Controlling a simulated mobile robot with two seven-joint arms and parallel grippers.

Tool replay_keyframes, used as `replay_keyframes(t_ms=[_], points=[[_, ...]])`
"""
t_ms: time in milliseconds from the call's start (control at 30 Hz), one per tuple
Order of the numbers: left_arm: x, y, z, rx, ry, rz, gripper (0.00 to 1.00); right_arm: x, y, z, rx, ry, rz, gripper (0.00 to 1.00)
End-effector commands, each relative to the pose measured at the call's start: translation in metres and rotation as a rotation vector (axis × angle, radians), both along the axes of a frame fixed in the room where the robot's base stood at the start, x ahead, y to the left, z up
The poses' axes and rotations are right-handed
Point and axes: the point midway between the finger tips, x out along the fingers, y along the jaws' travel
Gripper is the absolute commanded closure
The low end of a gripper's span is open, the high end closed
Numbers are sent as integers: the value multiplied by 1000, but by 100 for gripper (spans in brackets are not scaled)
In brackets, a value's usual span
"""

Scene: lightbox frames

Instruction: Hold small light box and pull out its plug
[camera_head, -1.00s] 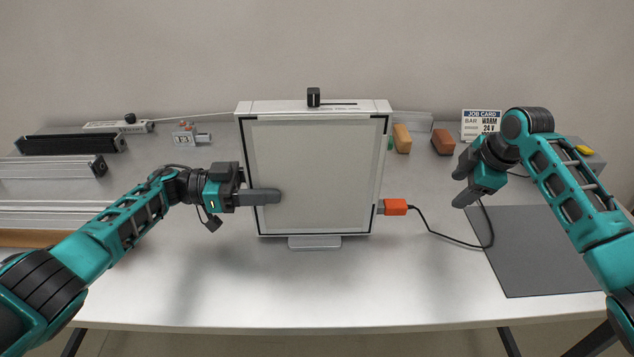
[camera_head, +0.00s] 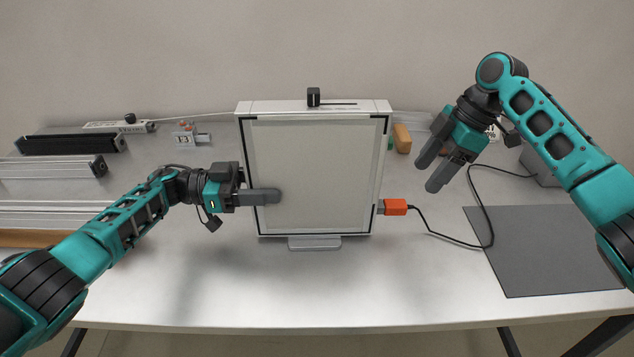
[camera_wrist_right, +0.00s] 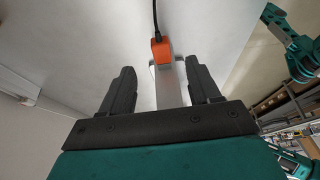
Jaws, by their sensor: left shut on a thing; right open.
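The small light box (camera_head: 318,170) stands upright on its foot in the middle of the table, its panel unlit. My left gripper (camera_head: 262,197) is shut on the light box at its left edge, one finger lying over the front face. The orange plug (camera_head: 396,207) sits at the lower right side of the box, with a black cord running right from it. My right gripper (camera_head: 434,176) is open and empty, above and to the right of the plug. In the right wrist view, the orange plug (camera_wrist_right: 161,50) shows beyond and between the open fingers (camera_wrist_right: 160,88), apart from them.
A dark grey mat (camera_head: 545,255) lies at the right, the cord looping over its left edge. Orange-brown blocks (camera_head: 402,138) stand behind the box on the right. Metal profiles (camera_head: 55,167) lie at the left. The front of the table is clear.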

Motion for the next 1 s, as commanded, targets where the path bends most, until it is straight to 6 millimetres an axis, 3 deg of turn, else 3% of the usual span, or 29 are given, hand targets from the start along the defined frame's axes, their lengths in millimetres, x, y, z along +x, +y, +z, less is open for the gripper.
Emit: replay_keyframes(t_ms=[600,1000], points=[[0,0,0,0,0,0,87,-1,24,-58,0,3,-1,38],[0,0,0,0,0,0,87,-1,31,-77,-1,1,-1,38]])
